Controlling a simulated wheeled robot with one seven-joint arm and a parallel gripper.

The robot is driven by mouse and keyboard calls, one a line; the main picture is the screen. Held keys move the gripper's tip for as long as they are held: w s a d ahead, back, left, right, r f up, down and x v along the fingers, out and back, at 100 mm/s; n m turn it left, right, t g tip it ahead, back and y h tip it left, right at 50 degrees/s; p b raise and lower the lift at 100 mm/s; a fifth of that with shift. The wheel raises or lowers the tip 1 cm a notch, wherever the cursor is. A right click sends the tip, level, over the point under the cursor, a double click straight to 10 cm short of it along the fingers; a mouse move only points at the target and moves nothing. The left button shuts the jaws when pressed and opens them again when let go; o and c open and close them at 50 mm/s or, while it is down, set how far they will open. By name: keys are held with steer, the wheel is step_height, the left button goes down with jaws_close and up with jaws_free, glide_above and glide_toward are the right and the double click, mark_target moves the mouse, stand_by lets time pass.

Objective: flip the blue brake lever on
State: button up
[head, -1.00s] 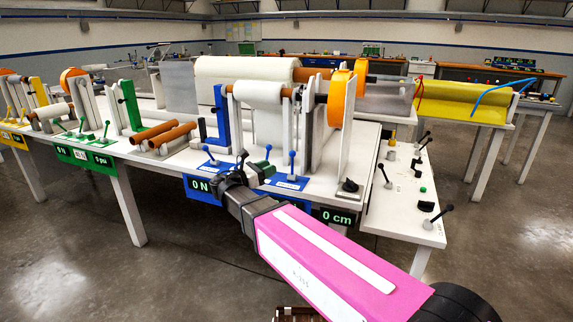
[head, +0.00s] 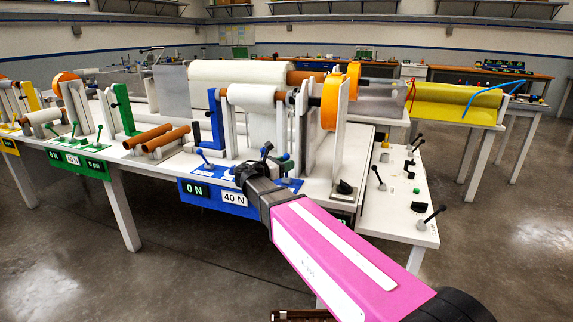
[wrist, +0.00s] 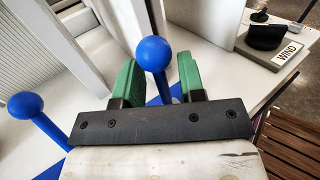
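A blue lever with a round ball knob (wrist: 152,55) stands between the two green fingertips of my gripper (wrist: 158,80) in the wrist view. The fingers are open, with a gap visible on each side of the knob. A second blue lever (wrist: 25,105) stands to the left, outside the fingers. In the head view, my gripper (head: 278,163) is over the right part of the blue-marked station, and a blue lever (head: 205,157) stands to its left. I cannot read which lever is labelled brake.
White uprights and rollers (head: 250,95) stand just behind the levers. A dark knob on a block labelled WIND (wrist: 268,37) is at the right. Blue panels with a 40 N sign (head: 235,198) hang on the table's front edge. A side panel with black levers (head: 405,195) lies further right.

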steer(key=shift+w+d, duration=0.1)
steer(key=shift+d, duration=0.1)
jaws_close()
stand_by(0.4)
steer(key=shift+s+a+f+m+t+h, duration=0.1)
steer(key=shift+s+a+m+t+h, duration=0.15)
steer(key=shift+s+m+h, duration=0.25)
steer(key=shift+s+a+m+t+h, duration=0.1)
steer(key=shift+s+m+t+h, duration=0.3)
steer(key=shift+h, duration=0.2)
steer(key=shift+s+a+f+m+h, duration=0.2)
steer(key=shift+s+m+h, duration=0.25)
steer(key=shift+m+h, duration=0.25)
steer(key=shift+s+a+f+m+h, duration=0.15)
steer(key=shift+s+m+h, duration=0.25)
steer(key=shift+m+h, duration=0.25)
